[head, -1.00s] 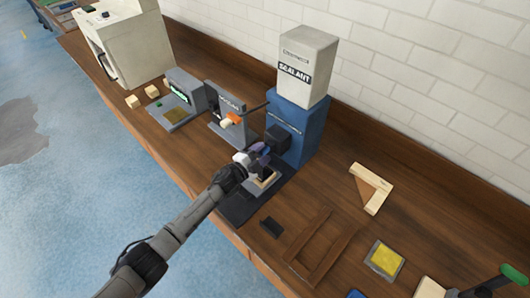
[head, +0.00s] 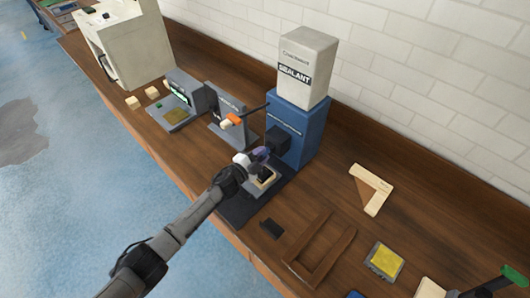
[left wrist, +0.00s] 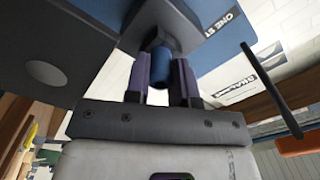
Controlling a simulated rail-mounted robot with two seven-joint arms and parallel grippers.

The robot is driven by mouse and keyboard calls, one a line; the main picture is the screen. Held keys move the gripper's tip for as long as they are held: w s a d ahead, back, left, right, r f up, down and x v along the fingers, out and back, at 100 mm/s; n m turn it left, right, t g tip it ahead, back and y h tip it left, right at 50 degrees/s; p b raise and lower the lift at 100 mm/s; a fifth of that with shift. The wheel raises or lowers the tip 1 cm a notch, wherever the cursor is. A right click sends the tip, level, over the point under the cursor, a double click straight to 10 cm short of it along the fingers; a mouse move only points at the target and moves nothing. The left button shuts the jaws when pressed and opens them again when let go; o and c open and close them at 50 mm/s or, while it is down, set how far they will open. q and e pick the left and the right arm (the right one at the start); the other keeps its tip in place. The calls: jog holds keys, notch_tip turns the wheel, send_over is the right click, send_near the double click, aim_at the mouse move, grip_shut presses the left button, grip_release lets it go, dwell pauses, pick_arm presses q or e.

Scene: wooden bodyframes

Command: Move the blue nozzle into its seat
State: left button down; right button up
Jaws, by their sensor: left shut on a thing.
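The blue nozzle (left wrist: 157,68) is between the two purple fingers of my left gripper (left wrist: 160,80), which is shut on it. In the left wrist view its upper end is at the underside of the dark dispenser head (left wrist: 160,22); I cannot tell whether it is inside the seat. In the head view my left gripper (head: 262,154) is just below and left of that dark head (head: 279,141) on the blue sealant dispenser (head: 296,125). The nozzle is mostly hidden there by the fingers.
A pale block with a dark top (head: 264,178) lies on the dark dispenser base (head: 240,208), under my left gripper. A grey upright stand (head: 228,122) is at the left. A wooden frame (head: 318,248) and a yellow-topped tray (head: 384,260) lie at the right.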

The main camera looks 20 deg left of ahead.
pick_arm(q)
jog(key=shift+s+a+p, duration=0.2)
jog(key=shift+s+p, duration=0.15)
jog(key=shift+s, duration=0.1)
dwell(0.3)
jog(key=shift+s+a, duration=0.1)
jog(key=shift+s, duration=0.1)
jog(key=shift+s+a+p, duration=0.25)
jog(key=shift+s+p, duration=0.25)
jog(key=shift+s+a, duration=0.25)
jog(key=shift+s, duration=0.25)
